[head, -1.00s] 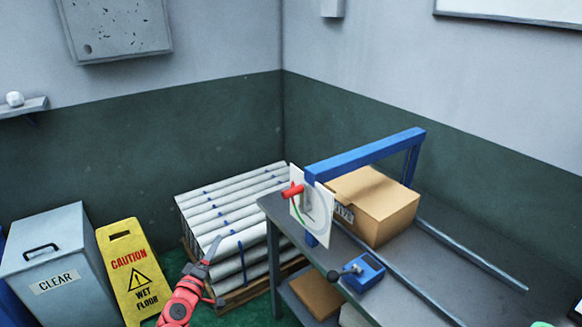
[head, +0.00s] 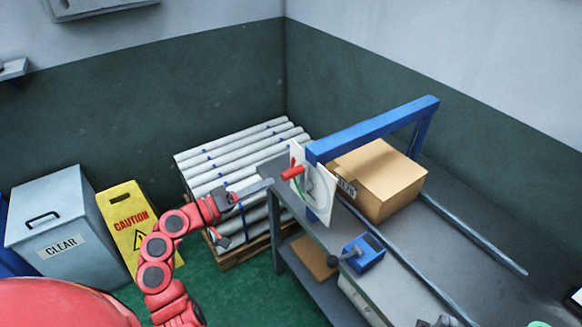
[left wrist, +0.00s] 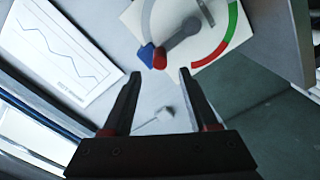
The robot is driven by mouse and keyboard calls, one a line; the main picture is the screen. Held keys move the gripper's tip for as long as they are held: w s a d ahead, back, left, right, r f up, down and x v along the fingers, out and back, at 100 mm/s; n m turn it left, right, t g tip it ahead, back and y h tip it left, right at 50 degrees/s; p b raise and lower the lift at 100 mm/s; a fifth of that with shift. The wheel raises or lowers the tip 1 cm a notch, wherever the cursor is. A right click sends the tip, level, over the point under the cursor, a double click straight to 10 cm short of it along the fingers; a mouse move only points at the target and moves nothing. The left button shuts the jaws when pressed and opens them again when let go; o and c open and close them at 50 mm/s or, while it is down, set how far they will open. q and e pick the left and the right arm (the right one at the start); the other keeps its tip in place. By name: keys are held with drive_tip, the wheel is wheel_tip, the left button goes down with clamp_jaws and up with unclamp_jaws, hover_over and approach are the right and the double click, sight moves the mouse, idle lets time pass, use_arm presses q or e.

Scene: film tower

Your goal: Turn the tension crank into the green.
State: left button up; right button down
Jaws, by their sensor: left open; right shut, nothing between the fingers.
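The tension crank's red handle (head: 292,172) sticks out from a white dial plate (head: 325,193) on the near end of a blue frame (head: 375,128). In the left wrist view, a grey crank arm (left wrist: 183,33) runs to the red handle (left wrist: 160,58). The dial plate there carries a grey, green and red arc; the green part (left wrist: 233,20) is at the right. My left gripper (head: 250,203) is open and empty, just left of the handle. In the wrist view, the handle shows beyond and between its fingertips (left wrist: 160,74).
A cardboard box (head: 378,180) and a blue box with a knob (head: 363,252) are on the grey bench (head: 450,270). White rolls (head: 240,150) are stacked on a pallet behind my left gripper. A yellow wet-floor sign (head: 128,215) and a grey bin (head: 62,225) stand left.

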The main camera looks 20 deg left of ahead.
sight(283, 178)
use_arm(q)
drive_tip(key=p+x, duration=0.2)
drive_tip(key=x, duration=0.6)
drive_tip(key=shift+r+p, duration=0.1)
drive_tip(key=shift+p, duration=0.2)
drive_tip(key=shift+w+d, duration=0.35)
drive_tip(key=shift+w, duration=0.1)
clamp_jaws()
idle(0.5)
